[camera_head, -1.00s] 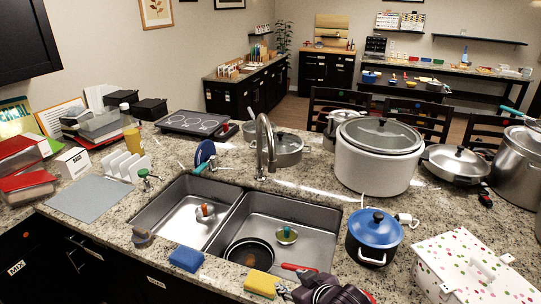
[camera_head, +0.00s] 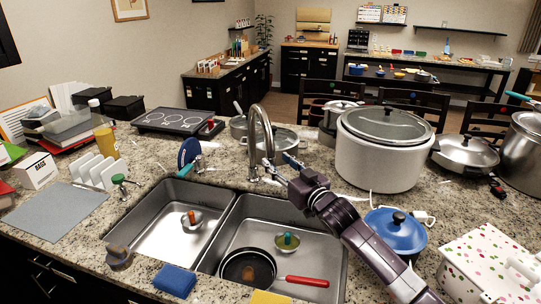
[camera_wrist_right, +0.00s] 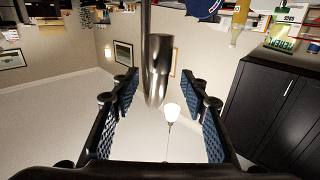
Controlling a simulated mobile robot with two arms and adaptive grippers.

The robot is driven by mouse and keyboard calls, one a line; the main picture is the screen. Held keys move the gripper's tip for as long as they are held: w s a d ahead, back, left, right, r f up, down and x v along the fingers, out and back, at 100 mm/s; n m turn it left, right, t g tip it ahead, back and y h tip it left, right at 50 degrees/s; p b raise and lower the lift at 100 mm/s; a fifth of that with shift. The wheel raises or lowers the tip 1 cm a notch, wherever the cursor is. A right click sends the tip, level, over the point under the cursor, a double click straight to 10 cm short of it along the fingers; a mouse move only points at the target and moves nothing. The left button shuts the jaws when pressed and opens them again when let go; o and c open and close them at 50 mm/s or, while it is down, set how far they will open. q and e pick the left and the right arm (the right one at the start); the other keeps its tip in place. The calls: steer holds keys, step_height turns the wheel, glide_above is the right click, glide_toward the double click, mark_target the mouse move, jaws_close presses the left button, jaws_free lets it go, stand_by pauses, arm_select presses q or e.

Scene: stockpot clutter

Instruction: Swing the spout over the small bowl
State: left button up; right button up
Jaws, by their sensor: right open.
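The grey metal spout (camera_head: 253,125) arches up from the counter behind the sink; its tip hangs near the divider between the basins. My right gripper (camera_head: 280,168) is just right of the spout. In the right wrist view the spout (camera_wrist_right: 157,65) comes down between the open, blue-padded fingers (camera_wrist_right: 163,88); I see no clear contact. One small bowl (camera_head: 183,222), with an orange-topped item, sits in the left basin. Another small bowl (camera_head: 279,246), with a green item, sits in the right basin. I cannot tell which is meant. My left gripper is out of view.
A black pan (camera_head: 235,271) with a red handle lies in the right basin (camera_head: 320,250). A blue-lidded pot (camera_head: 385,240) and large white cooker (camera_head: 365,165) stand right of my arm. Pots (camera_head: 283,140) stand behind the spout. A blue sponge (camera_head: 173,281) lies on the front edge.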

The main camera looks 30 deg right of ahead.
mark_target(274, 159)
steer(key=w, duration=0.3)
steer(key=shift+d+f, duration=0.1)
steer(key=shift+w+p, duration=0.45)
steer(key=shift+w, duration=0.35)
steer(key=shift+f, duration=0.15)
steer(key=shift+c, duration=1.7)
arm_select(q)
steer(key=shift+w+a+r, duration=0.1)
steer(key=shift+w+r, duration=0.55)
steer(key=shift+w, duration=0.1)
arm_select(e)
jaws_close()
